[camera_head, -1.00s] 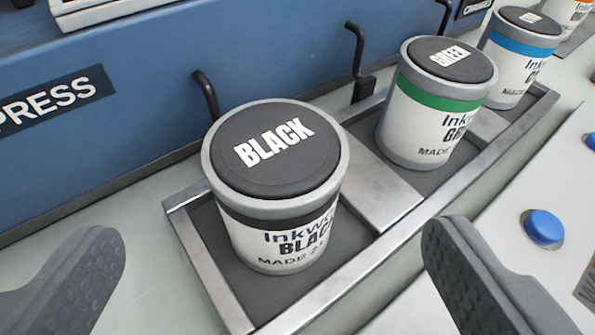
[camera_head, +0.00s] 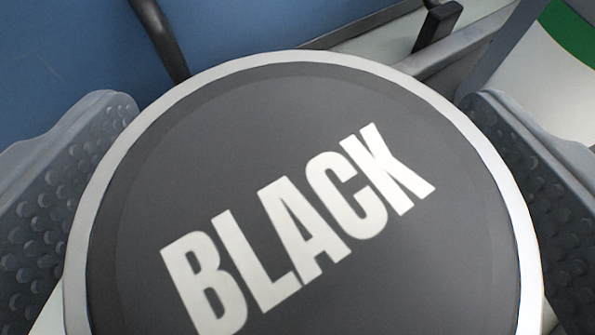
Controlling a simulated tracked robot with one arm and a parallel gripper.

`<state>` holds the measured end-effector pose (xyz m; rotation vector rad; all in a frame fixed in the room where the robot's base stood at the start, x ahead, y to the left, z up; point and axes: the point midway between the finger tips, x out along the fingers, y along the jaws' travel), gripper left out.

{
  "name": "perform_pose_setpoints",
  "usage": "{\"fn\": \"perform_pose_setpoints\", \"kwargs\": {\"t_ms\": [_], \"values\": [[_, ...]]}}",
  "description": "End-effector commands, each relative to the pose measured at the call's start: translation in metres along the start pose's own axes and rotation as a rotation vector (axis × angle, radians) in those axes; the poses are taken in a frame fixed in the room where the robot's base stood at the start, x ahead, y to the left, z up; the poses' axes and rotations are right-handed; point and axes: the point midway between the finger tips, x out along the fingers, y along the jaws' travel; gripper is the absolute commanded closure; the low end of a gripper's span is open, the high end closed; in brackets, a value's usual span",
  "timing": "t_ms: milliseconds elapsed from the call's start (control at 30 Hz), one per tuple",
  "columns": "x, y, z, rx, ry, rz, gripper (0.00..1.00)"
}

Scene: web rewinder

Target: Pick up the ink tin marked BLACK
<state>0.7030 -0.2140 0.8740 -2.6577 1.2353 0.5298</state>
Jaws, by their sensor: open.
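The ink tin marked BLACK (camera_head: 300,130) fills most of the view, seen from close above. Its dark lid carries white letters and has a pale grey rim. My gripper (camera_head: 300,190) is open, with one studded finger on the left of the tin and one on the right. Both fingers stand beside the rim; whether either touches the tin I cannot tell. The tin's side and base are hidden under the lid.
A blue panel (camera_head: 60,60) lies behind the tin, with a dark hook (camera_head: 160,38) close to the rim. Another dark hook (camera_head: 437,24) is at the top right. A tin with a green band (camera_head: 572,30) stands close by the right finger.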

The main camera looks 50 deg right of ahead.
Motion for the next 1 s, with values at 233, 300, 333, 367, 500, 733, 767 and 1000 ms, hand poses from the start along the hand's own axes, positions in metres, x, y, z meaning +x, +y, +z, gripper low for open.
{"fn": "perform_pose_setpoints", "kwargs": {"t_ms": [233,300,333,367,500,733,767,1000], "values": [[0.000,0.000,-0.001,0.000,0.000,0.000,0.30],[0.000,0.000,-0.001,0.001,0.000,-0.001,0.49],[0.000,0.000,-0.001,0.001,0.000,-0.001,0.58],[0.000,0.000,-0.001,0.000,0.000,-0.001,0.66],[0.000,0.000,-0.001,0.000,0.000,-0.001,0.72],[-0.002,0.000,-0.005,0.001,0.001,-0.001,0.72],[-0.003,-0.001,-0.007,0.000,0.001,-0.002,0.72],[-0.014,-0.001,-0.034,0.004,0.003,-0.002,0.72]]}}
